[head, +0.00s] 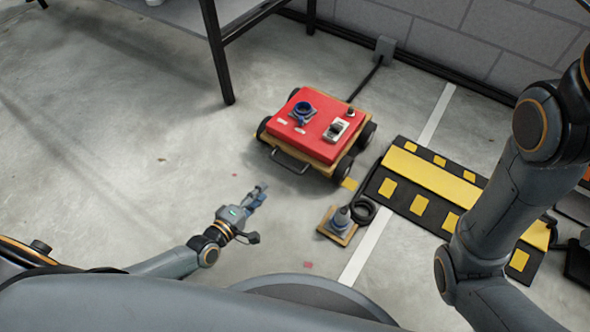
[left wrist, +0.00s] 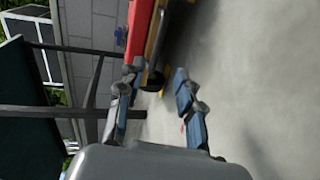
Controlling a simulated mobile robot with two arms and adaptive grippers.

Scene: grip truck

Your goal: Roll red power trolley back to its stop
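The red power trolley (head: 300,143) stands on the floor in the head view, with black wheels, a yellow-brown base and a dark pull handle (head: 290,161) on its near side. A blue connector and a grey switch sit on its top. My left gripper (head: 258,192) is nearer to me than the trolley, in front of the handle and apart from it. In the left wrist view the two fingers of my left gripper (left wrist: 157,97) are spread and empty, with the trolley's red side (left wrist: 140,28) beyond them. My right arm shows at the right; its gripper is not in view.
A black-and-yellow cable ramp (head: 432,177) lies right of the trolley, crossing a white floor line (head: 371,243). A plug on a small board (head: 337,225) stands near it. A table leg (head: 217,55) rises behind left. Open floor lies to the left.

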